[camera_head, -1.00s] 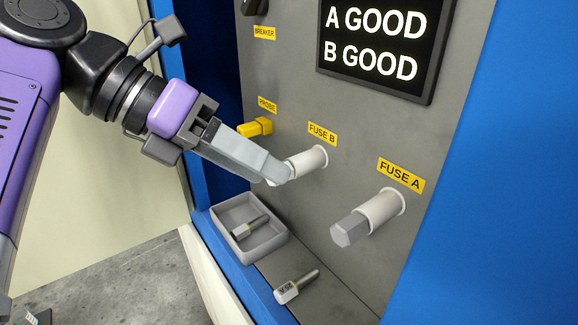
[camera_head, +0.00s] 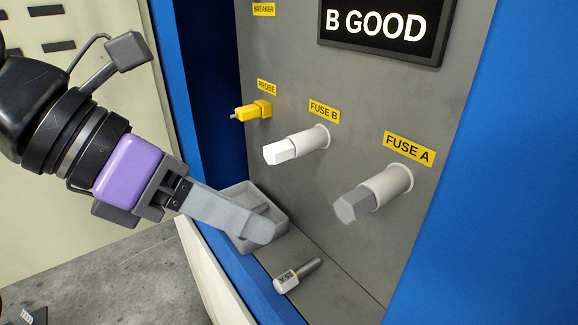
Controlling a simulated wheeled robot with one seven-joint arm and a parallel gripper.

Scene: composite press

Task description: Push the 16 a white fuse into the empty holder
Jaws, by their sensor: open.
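A white fuse with a six-sided cap (camera_head: 280,152) sits in the round FUSE B holder (camera_head: 307,141), its cap sticking out. A grey-capped fuse (camera_head: 352,204) sits in the FUSE A holder (camera_head: 388,184). No holder in view is empty. My gripper (camera_head: 262,232) is open, left of and below the FUSE B holder and apart from it. Its fingers show in front of the grey tray and hide part of it; the gap between them cannot be seen from this side.
The grey tray (camera_head: 274,200) stands on the ledge against the panel. A loose fuse (camera_head: 297,275) lies on the ledge in front of it. A yellow probe (camera_head: 254,111) sticks out of the panel. The display (camera_head: 380,28) reads B GOOD; its top is cut off.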

